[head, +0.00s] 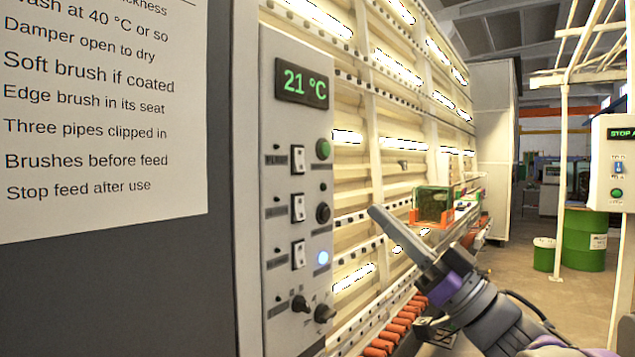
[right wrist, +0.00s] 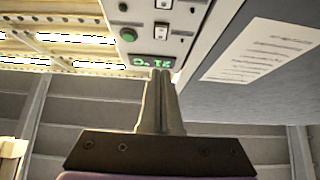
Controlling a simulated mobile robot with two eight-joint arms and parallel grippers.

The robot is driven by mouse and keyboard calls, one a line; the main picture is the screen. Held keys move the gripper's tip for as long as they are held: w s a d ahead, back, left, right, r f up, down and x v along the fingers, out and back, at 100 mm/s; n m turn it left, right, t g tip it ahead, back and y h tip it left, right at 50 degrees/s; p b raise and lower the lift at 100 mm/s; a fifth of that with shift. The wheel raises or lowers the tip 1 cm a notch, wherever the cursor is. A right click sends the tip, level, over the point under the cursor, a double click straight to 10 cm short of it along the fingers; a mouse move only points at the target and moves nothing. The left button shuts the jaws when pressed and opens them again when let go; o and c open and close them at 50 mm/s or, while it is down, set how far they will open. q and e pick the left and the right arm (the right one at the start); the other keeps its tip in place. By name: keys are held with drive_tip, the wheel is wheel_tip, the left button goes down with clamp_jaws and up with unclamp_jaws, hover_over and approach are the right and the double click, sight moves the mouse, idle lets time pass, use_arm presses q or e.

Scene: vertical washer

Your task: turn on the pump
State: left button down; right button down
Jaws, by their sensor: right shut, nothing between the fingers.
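A light grey control panel (head: 284,180) stands at the centre left in the head view. It has a green 21 °C display (head: 301,84), three white rocker switches in a column, an upper switch (head: 297,159), a middle switch (head: 298,207) and a lower switch (head: 298,254), with labels too small to read. A blue-white light (head: 322,257) glows beside the lower switch. My right gripper (head: 373,211) is shut and empty, apart from the panel, to its right. In the right wrist view the panel (right wrist: 150,15) appears upside down beyond the closed fingertips (right wrist: 161,72). My left gripper is out of view.
A paper notice (head: 100,120) hangs left of the panel. Two dark knobs (head: 312,308) sit at the panel's bottom. The lit roller frame (head: 400,130) runs behind my right gripper. A second control box (head: 612,165) and green drums (head: 584,240) stand at the right.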

sight(301, 165)
drive_tip(key=x, duration=0.4)
drive_tip(key=f+p+x, duration=0.1)
drive_tip(key=x, duration=0.3)
drive_tip(key=a+p+x, duration=0.1)
drive_tip(key=x, duration=0.3)
drive_tip(key=shift+w+a+f, duration=0.15)
drive_tip(key=shift+w+f, duration=0.15)
drive_tip(key=shift+w, duration=0.15)
drive_tip(key=shift+w+a, duration=0.25)
drive_tip(key=shift+a, duration=0.1)
drive_tip(key=shift+w+a+f+t+y, duration=0.1)
drive_tip(key=shift+w+a+t+y, duration=0.1)
drive_tip(key=shift+a+t+y, duration=0.15)
drive_tip(key=shift+w+f, duration=0.1)
